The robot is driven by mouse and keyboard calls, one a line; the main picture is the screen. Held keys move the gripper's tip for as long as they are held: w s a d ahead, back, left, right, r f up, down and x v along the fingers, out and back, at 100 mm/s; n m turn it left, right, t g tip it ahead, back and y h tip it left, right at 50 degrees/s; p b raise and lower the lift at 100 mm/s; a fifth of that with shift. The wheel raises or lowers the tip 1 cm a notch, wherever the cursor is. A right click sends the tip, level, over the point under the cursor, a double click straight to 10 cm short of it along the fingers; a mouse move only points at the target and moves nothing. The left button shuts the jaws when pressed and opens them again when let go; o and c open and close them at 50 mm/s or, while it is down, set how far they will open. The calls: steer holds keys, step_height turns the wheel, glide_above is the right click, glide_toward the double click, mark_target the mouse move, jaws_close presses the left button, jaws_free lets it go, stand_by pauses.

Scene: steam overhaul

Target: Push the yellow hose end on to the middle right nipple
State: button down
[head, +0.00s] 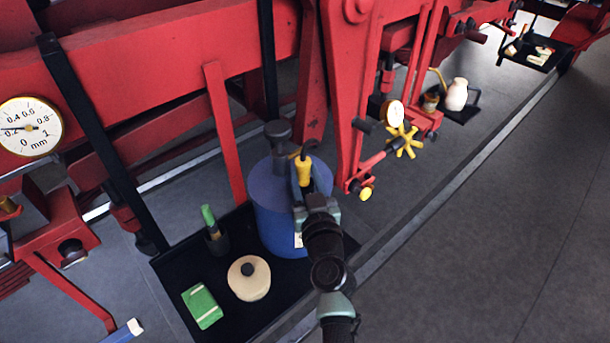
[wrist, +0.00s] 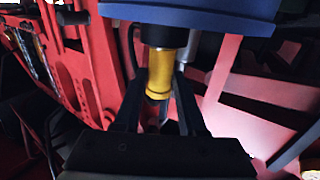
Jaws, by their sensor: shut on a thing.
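My gripper (head: 303,184) is in front of the blue drum in the head view, shut on the yellow hose end (head: 303,167). In the wrist view the yellow hose end (wrist: 160,75) stands between the two fingers of my gripper (wrist: 158,112). A dark cylindrical part (wrist: 165,36) adjoins its upper end there; I cannot tell whether the two are joined or just in line. A thin dark curve at its side may be hose. I cannot pick out the middle right nipple for certain in either view.
The blue drum (head: 272,212) with a grey cap stands on a black tray (head: 245,312). A cream round pot (head: 249,284), a green-and-white block (head: 202,305) and a green-handled tool (head: 210,220) are beside it. Red framework and a yellow handwheel (head: 404,141) stand behind. Grey floor at right is clear.

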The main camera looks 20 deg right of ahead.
steer(key=shift+r, duration=0.15)
steer(key=shift+r+p, duration=2.5)
steer(key=shift+r, duration=0.45)
steer(key=shift+f, duration=0.15)
